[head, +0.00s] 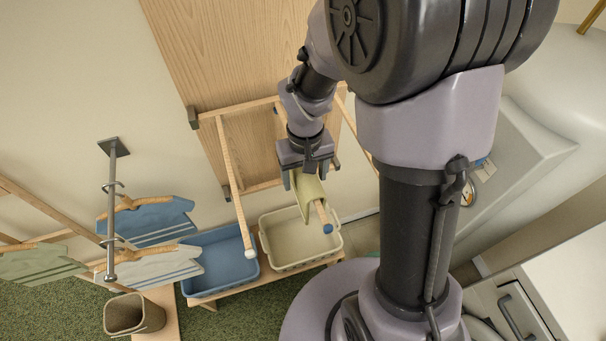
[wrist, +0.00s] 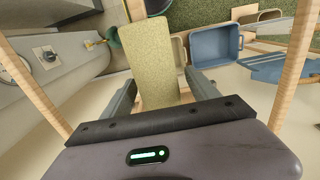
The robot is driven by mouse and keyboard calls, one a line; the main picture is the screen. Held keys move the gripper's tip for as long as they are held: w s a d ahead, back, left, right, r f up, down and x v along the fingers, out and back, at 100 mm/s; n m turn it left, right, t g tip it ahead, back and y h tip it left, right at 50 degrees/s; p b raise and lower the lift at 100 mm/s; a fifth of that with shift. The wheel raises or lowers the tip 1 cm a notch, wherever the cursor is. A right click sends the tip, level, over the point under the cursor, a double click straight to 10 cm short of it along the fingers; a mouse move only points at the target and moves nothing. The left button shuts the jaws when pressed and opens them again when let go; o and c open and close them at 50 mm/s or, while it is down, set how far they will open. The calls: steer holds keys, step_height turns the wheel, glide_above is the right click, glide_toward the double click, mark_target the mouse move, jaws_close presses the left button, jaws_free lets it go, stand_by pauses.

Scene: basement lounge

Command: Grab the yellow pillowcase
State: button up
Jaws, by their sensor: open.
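The yellow pillowcase (head: 307,190) is a pale yellow-green cloth draped over a wooden rod with a blue end (head: 326,226). In the wrist view the pillowcase (wrist: 152,58) is a flat rectangle that runs down between my jaws. My gripper (head: 304,177) is open, with one finger on either side of the cloth. It also shows in the wrist view (wrist: 161,98), where both fingers look apart from the cloth's edges. The part of the rod under the pillowcase is hidden.
A cream basket (head: 300,237) stands below the pillowcase, with a blue basket (head: 220,262) to its left. Another wooden rod (head: 231,180) juts out left of my gripper. Clothes on hangers (head: 148,221) are at left. A white machine (head: 515,155) is at right.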

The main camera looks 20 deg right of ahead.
steer(key=shift+s+r, duration=0.1)
steer(key=shift+s, duration=0.15)
steer(key=shift+c, duration=0.9)
steer(key=shift+w, duration=0.1)
jaws_close()
